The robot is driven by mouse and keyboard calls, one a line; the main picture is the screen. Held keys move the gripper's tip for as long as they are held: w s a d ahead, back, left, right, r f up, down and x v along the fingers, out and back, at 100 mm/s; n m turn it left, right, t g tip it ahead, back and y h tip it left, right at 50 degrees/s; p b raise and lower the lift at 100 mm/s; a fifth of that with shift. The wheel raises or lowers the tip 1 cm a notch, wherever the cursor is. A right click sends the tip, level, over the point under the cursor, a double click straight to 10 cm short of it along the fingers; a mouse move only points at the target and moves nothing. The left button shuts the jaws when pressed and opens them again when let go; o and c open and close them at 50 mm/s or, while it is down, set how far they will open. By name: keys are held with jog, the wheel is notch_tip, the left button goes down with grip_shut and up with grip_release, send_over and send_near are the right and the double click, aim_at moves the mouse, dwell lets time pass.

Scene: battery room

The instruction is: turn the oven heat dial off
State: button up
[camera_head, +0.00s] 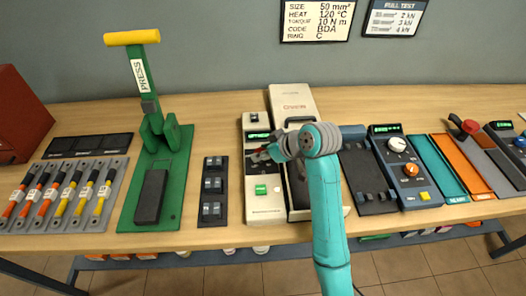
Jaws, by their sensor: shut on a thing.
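The oven (295,95) is a cream unit with red lettering on its lid, in the middle of the bench in the head view. Its narrow control panel (262,209) on the left has a small green display (258,135) and a green button (260,189). My gripper (262,154) is over the upper part of this panel, just below the display. It is shut on what appears to be the heat dial, which is mostly hidden by the fingers. The dial's setting cannot be read.
A green press (163,160) with a yellow handle stands left of the oven. A dark block with switches (213,190) lies between them. To the right is a blue-grey box (408,175) with a white and an orange knob. The wall sign (318,20) reads HEAT 120 °C.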

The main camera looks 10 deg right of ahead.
dwell(0.3)
jog(key=o, duration=1.1)
jog(key=shift+o, duration=0.2)
jog(key=shift+d+r, duration=0.1)
jog(key=v, duration=1.1)
jog(key=shift+s+r, duration=0.25)
jog(key=shift+d, duration=0.25)
